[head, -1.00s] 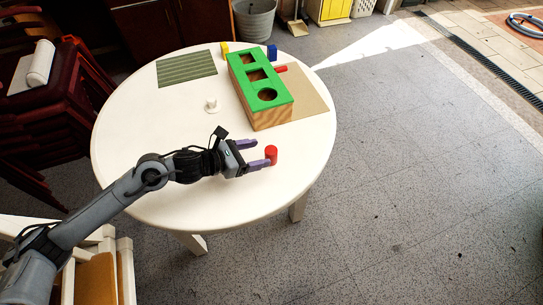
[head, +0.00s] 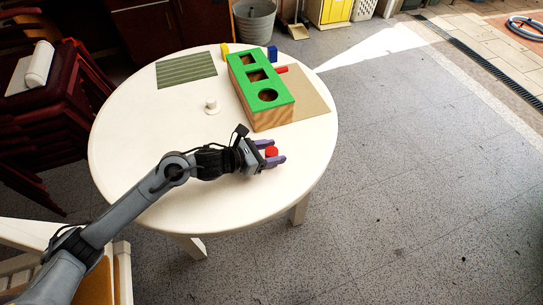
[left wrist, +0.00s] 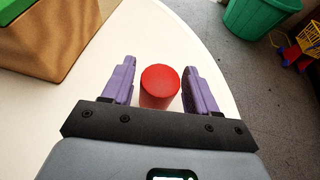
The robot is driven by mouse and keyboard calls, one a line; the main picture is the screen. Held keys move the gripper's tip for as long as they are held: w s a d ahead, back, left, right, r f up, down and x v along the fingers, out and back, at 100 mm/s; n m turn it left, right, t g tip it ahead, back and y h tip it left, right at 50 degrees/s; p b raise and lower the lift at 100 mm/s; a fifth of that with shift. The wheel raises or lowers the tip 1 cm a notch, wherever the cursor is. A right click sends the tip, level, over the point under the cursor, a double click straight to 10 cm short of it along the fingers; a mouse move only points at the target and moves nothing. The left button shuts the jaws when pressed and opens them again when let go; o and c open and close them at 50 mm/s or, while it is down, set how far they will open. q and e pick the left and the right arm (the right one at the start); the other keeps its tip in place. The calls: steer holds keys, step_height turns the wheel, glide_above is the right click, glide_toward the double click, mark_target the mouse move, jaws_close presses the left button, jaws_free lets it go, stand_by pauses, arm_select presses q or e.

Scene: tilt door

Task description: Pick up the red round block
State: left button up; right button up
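The red round block (head: 271,152) stands upright on the white round table (head: 130,190) near its right edge. My left gripper (head: 276,153) is around it, with one purple finger on each side. In the left wrist view the red round block (left wrist: 160,86) sits between the fingers of the gripper (left wrist: 160,85). The fingers are open, and a gap shows on both sides of the block. My right gripper is not in view.
A wooden box with a green top (head: 267,95) and shaped holes stands behind the block. A small white knob (head: 211,106), a striped green mat (head: 186,69), a blue block (head: 272,53) and a yellow block (head: 225,49) are farther back. The table's front is clear.

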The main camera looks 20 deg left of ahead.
arm_select(q)
steer(key=c, duration=0.8)
steer(key=shift+o, duration=0.2)
steer(key=shift+r, duration=0.15)
